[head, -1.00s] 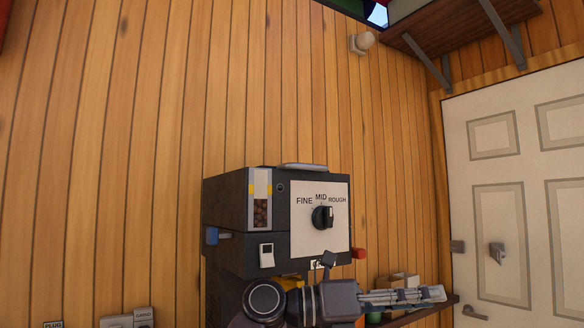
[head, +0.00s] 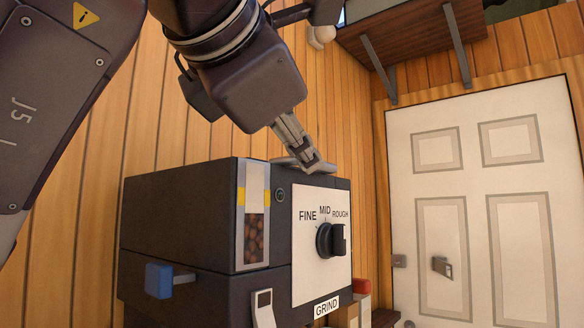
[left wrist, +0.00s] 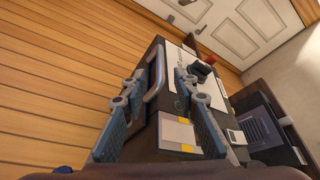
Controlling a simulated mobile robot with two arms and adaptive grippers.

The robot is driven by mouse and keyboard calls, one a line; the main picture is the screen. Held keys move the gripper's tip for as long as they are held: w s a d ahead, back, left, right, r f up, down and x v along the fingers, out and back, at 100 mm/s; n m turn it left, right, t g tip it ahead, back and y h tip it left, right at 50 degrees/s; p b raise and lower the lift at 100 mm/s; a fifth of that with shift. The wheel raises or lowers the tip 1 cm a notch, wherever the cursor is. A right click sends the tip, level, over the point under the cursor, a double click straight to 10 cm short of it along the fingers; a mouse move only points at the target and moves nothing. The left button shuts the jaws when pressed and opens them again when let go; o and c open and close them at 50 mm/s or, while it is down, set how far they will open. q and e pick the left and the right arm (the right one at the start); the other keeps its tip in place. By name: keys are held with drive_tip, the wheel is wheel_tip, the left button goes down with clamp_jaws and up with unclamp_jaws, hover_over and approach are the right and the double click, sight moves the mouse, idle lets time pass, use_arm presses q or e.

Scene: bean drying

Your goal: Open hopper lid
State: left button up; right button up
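The dark box-shaped grinder (head: 180,215) stands in the middle of the head view, with a bean window and a dial on its front. Its lid looks closed, and a grey handle (head: 285,161) sits on top. My left gripper (head: 311,164) reaches down from the upper left to the handle. In the left wrist view the two fingers of this gripper (left wrist: 158,77) are apart, with the handle bar (left wrist: 153,88) seen between them. I cannot tell if a finger touches it. My right gripper is not in view.
A dial (head: 326,240) and a blue knob (head: 160,281) stick out from the grinder. A wooden wall is behind it, and a white door (head: 490,190) is at right. A bracketed shelf (head: 415,25) hangs at upper right.

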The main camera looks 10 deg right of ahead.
use_arm(q)
drive_tip(key=p+x, duration=0.2)
drive_tip(key=x, duration=0.5)
drive_tip(key=shift+w+d, duration=0.15)
drive_tip(key=shift+w, duration=0.1)
drive_tip(key=shift+c, duration=0.3)
clamp_jaws()
drive_tip(key=shift+f, duration=0.1)
drive_tip(key=shift+d, duration=0.1)
